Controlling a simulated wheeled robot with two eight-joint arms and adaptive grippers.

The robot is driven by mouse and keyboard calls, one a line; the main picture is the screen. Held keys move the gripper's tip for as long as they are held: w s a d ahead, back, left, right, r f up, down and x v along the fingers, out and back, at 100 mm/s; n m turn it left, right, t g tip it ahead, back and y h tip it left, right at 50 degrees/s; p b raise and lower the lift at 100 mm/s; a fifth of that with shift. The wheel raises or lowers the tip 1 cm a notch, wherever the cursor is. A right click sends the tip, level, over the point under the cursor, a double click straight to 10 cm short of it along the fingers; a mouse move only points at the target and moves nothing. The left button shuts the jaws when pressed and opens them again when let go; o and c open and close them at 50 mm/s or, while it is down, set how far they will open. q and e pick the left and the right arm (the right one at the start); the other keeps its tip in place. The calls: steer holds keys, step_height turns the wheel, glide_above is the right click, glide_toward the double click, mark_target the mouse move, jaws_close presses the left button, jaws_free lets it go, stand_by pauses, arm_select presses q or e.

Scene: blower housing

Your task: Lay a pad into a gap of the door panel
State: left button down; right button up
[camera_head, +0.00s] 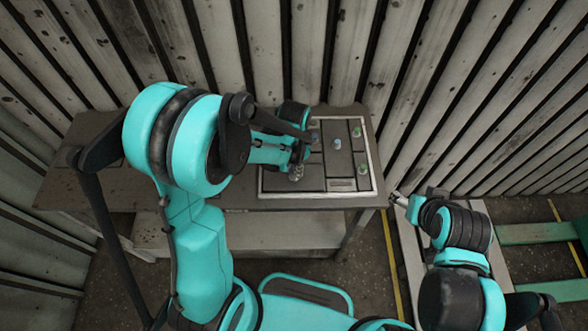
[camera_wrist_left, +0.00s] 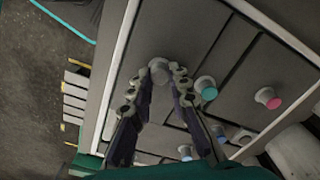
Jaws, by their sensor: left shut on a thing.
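The door panel (camera_head: 375,168) lies on the table, a light-rimmed tray-like frame filled with dark grey pads. Its pale rim (camera_wrist_left: 117,70) also shows in the left wrist view. My left gripper (camera_head: 297,172) is over the panel's left part. In the left wrist view its fingers (camera_wrist_left: 162,75) are shut on a grey knob (camera_wrist_left: 159,66) of a dark pad (camera_wrist_left: 170,35). I cannot tell whether this pad is seated or slightly raised. My left arm hides part of the panel, and no gap shows clearly. My right gripper (camera_head: 396,198) is right of the table, away from the panel; its fingers are too small to judge.
Other pads carry knobs with teal (camera_wrist_left: 208,94), pink (camera_wrist_left: 273,103) and green ends. The brown table (camera_head: 90,165) has bare room on the left. A corrugated metal wall (camera_head: 350,45) stands close behind it. Green bars (camera_head: 530,233) lie at the right.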

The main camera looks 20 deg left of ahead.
arm_select(q)
steer(key=shift+f+b, duration=0.25)
steer(key=shift+b, duration=0.1)
stand_by(0.3)
steer(key=c, duration=0.9)
jaws_free()
steer(key=shift+r, duration=0.15)
step_height(320, 180, up, 7)
steer(key=p, duration=0.5)
